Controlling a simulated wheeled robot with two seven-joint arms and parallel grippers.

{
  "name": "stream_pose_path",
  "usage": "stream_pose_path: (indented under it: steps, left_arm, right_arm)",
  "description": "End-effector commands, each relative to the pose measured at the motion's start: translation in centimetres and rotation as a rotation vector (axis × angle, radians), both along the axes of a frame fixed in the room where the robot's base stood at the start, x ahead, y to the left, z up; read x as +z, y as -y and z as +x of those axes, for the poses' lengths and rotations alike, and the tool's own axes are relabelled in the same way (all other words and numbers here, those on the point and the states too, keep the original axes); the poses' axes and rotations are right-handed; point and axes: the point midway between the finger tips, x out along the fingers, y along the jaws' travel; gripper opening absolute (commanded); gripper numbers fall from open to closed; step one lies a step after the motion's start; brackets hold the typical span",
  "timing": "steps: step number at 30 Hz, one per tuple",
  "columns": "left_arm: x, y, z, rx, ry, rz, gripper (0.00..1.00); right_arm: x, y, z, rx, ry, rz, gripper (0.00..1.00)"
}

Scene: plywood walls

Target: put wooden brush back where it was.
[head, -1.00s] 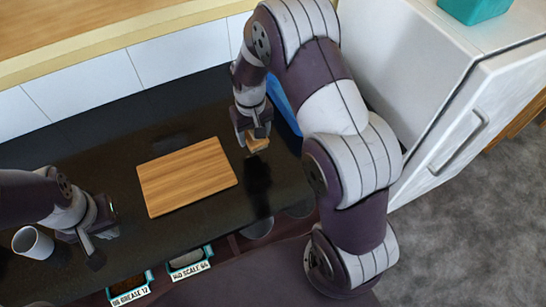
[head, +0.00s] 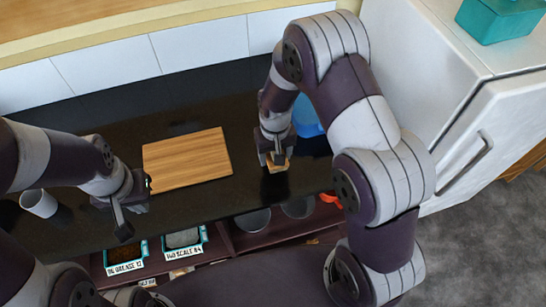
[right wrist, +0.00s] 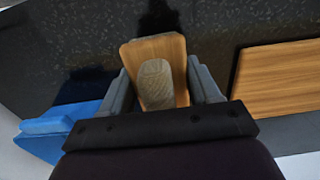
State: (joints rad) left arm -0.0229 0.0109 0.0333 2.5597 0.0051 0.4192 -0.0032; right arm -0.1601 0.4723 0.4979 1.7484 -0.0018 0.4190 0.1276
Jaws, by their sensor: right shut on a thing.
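The wooden brush (right wrist: 176,50) is a small light-wood block with a greyish oval patch. It sits between the two fingers of my right gripper (right wrist: 160,88) in the right wrist view. In the head view the brush (head: 279,167) shows under the right gripper (head: 274,158), over the dark counter. I cannot tell whether it touches the counter. My left gripper (head: 122,205) hangs over the front left of the counter, with nothing visible in it. Its finger gap is not clear.
A wooden board (head: 187,160) lies on the dark counter (head: 215,110) left of the brush. A white cup (head: 38,203) stands far left. A blue object (head: 307,117) is behind the right arm. Labelled bins (head: 184,240) and round dishes (head: 253,220) sit below the front edge. A white fridge (head: 470,150) is right.

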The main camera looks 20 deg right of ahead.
Motion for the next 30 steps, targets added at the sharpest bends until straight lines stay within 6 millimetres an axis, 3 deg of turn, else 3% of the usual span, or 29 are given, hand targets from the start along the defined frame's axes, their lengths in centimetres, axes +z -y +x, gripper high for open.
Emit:
stream_pose_path:
  steps: [4, 10, 21, 22, 24, 30]
  left_arm:
    - [0.6, 0.0, 0.0, 0.0, 0.0, 0.0, 0.0]
    - [1.6, 0.0, 0.0, 0.0, 0.0, 0.0, 0.0]
    - [1.1, 0.0, 0.0, 0.0, 0.0, 0.0, 0.0]
    - [1.1, 0.0, 0.0, 0.0, -0.001, 0.0, 0.0]
    - [1.2, 0.0, 0.0, 0.0, 0.0, 0.0, 0.0]
    - [1.2, 0.0, 0.0, 0.0, 0.0, 0.0, 0.0]
  right_arm:
    - [-1.1, -0.6, 1.0, 0.001, -0.002, 0.0, 0.37]
    - [-4.3, -0.6, 1.0, 0.0, -0.001, 0.0, 0.37]
    - [-5.2, -0.6, 1.0, 0.0, 0.001, 0.0, 0.37]
    - [-5.2, -0.6, 1.0, 0.0, 0.001, 0.0, 0.65]
    - [-5.0, -0.6, 1.0, 0.0, 0.001, 0.0, 0.87]
    - [-5.0, -0.6, 1.0, 0.0, 0.001, 0.0, 0.87]
